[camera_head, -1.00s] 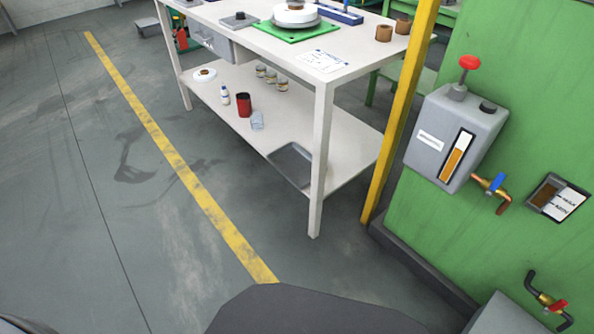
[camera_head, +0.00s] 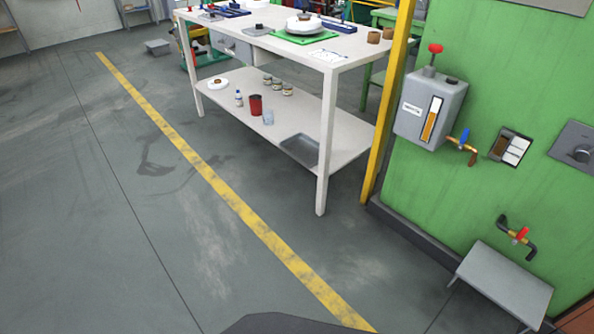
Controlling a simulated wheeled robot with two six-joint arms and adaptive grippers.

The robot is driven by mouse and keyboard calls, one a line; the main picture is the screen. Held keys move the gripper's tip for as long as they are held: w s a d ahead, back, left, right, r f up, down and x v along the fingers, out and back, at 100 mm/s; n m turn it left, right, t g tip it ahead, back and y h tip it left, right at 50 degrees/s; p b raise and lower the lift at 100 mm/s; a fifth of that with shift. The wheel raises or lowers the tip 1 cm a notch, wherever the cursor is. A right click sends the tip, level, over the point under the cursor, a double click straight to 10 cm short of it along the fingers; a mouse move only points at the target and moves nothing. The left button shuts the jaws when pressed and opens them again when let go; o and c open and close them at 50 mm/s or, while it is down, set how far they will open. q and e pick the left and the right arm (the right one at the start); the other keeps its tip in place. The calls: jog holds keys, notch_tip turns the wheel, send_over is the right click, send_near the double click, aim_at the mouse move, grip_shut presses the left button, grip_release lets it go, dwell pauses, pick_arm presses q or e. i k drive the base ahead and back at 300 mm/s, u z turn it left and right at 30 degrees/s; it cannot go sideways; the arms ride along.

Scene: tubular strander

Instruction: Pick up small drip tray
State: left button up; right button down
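A small grey drip tray (camera_head: 300,149) lies flat on the lower shelf of the white workbench, near the shelf's right end. Neither of my grippers shows in the head view. A dark part at the bottom edge appears to be my own body.
The white workbench (camera_head: 250,46) carries a red can (camera_head: 256,106), a clear cup (camera_head: 268,117) and a bottle (camera_head: 239,98) on its lower shelf. A yellow post (camera_head: 386,120) and green machine (camera_head: 450,185) stand right. A grey step (camera_head: 507,281) stands by the machine. The floor in front is clear.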

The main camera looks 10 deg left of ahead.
aim_at(302, 147)
jog(key=u, duration=1)
jog(key=i, duration=2.35)
jog(key=z, duration=1.6)
jog(key=i, duration=0.65)
jog(key=z, duration=0.65)
